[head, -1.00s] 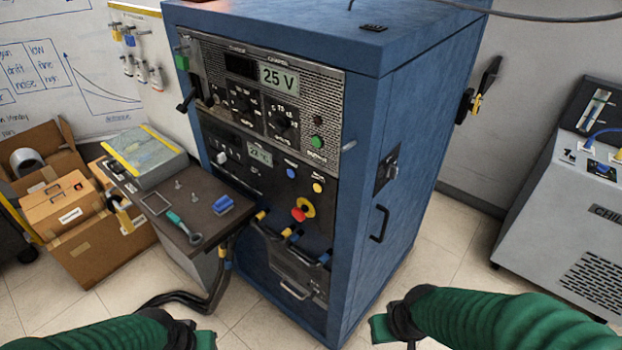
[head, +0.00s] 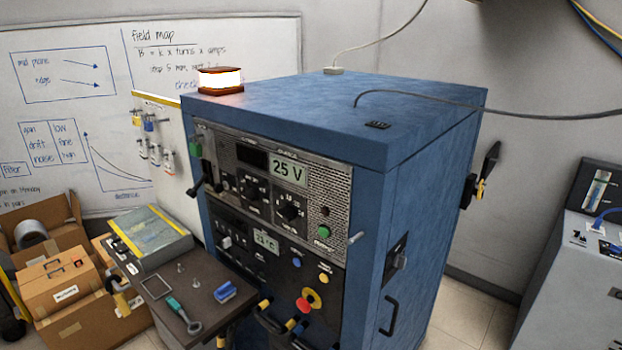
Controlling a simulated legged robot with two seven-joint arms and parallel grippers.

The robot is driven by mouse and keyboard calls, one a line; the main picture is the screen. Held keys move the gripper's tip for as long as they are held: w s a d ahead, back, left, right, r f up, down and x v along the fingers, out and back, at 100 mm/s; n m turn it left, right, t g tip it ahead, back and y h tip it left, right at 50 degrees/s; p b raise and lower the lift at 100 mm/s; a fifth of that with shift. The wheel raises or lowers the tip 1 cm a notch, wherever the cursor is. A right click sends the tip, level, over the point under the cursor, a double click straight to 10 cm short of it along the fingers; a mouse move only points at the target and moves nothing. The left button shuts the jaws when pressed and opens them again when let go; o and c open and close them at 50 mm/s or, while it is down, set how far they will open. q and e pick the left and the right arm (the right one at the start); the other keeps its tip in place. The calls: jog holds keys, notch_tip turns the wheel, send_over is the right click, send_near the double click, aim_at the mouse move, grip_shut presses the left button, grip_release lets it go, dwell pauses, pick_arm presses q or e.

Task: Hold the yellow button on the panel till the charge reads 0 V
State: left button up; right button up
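The blue cabinet (head: 420,190) fills the middle, its front panel (head: 222,151) facing left and toward me. The charge display (head: 289,170) at the top of the panel reads 25 V. The small round yellow button (head: 323,279) is on the lower panel, right of a blue button (head: 296,262). Below it is a red stop button (head: 303,305) with a yellow collar (head: 313,296). Nothing touches the yellow button.
A lit beacon (head: 220,80) stands on the cabinet top. A side table (head: 181,322) with a binder (head: 150,236) and small tools stands left of the panel. Cardboard boxes (head: 65,285) are farther left. A grey unit (head: 580,270) stands at the right, with floor between.

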grip_shut()
dwell(1.8)
